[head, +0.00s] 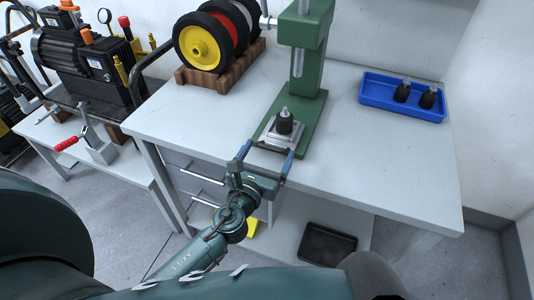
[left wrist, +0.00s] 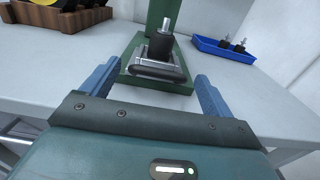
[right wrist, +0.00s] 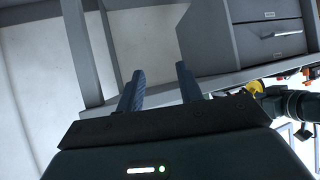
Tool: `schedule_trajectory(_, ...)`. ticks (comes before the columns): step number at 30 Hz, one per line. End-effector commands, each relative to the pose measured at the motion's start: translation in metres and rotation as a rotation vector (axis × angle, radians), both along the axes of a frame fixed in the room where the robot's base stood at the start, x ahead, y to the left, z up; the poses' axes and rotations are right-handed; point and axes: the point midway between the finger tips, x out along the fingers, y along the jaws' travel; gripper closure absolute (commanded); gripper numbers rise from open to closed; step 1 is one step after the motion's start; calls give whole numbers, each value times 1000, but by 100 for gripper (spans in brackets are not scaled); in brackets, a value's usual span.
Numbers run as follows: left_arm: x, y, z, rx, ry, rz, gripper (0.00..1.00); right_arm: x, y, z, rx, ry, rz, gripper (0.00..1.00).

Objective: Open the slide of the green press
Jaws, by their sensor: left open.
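The green press (head: 305,65) stands on the white table, its column rising from a flat green base (head: 304,128). Its slide (head: 270,138), a metal plate, sits low on the front of the base. A black cylinder with a metal stud (head: 285,123) stands upright on it. My left gripper (head: 264,155) is open and empty at the table's front edge, just in front of the slide. In the left wrist view the slide (left wrist: 155,70) lies between and beyond the fingers, with no clear contact. My right gripper (right wrist: 160,72) is open and empty, facing the lower shelf area.
A blue tray (head: 375,104) with two black parts lies on the right. A wooden rack (head: 225,84) with coloured wheels stands at the back left. A black pump (head: 90,60) is farther left. The front right tabletop is clear. A black tray (head: 328,244) lies below.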

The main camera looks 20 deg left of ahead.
Motion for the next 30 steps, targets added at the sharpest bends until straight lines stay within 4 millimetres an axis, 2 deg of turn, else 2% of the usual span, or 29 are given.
schedule_trajectory(6,-1,0,0,0,0,0,13,0,0,0,1,0,-1,64)
schedule_trajectory(10,-11,0,-2,0,1,0,13,0,0,-2,1,0,-1,64)
schedule_trajectory(24,-108,4,-4,-1,3,-1,13,-1,9,-10,21,-30,20,64)
schedule_trajectory(30,-128,4,-2,0,1,0,13,-1,12,-10,26,-41,35,64)
